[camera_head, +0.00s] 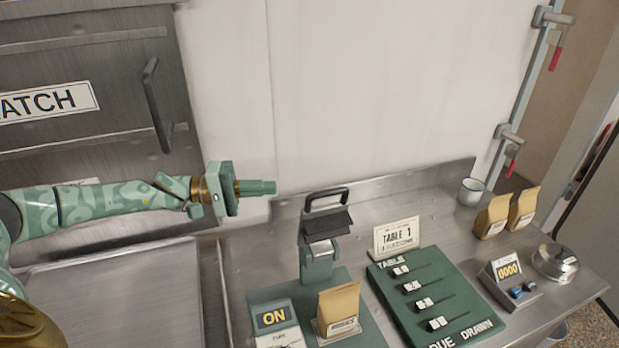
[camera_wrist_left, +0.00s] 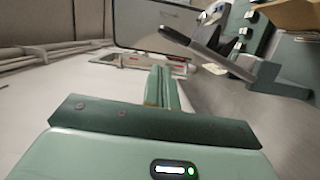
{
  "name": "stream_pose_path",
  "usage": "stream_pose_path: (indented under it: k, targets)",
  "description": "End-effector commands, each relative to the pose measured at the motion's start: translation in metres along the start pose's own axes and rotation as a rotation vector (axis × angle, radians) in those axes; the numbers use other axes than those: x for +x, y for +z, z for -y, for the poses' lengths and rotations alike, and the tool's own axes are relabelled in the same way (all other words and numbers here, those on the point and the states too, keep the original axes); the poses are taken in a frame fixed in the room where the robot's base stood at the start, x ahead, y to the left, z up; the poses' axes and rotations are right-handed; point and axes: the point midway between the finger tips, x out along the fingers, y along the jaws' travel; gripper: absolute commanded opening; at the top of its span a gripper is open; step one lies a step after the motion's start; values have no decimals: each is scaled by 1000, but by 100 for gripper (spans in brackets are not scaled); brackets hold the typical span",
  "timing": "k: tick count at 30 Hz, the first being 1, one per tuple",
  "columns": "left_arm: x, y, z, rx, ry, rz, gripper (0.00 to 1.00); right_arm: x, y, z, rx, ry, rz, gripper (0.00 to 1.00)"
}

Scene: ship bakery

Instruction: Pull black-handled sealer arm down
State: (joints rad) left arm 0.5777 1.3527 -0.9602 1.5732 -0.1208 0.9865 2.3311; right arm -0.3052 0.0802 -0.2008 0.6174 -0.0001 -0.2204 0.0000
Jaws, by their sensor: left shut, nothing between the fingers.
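The sealer (camera_head: 319,256) stands on the steel counter, a green post with a dark hinged arm (camera_head: 325,224) raised at its top. A black loop handle (camera_head: 327,199) tops the arm. My left gripper (camera_head: 272,187) comes in from the left, shut and empty, its fingers pointing right. In the head view its tips are left of the handle and apart from it. My right gripper is not in view.
A hatch handle (camera_head: 155,105) is above my left arm.

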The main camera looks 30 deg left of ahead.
Motion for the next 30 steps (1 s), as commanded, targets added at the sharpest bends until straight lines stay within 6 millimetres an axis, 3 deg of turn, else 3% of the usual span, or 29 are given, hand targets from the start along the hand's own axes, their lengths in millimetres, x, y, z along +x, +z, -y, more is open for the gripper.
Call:
stream_pose_path:
  k: [11, 24, 30]
  targets:
    - [6, 0, 0, 0, 1, 1, 0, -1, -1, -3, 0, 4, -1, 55]
    - [78, 0, -2, 1, 3, 1, 0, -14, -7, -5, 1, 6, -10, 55]
    - [97, 0, 0, 0, 0, 0, 0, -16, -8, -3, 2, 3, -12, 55]
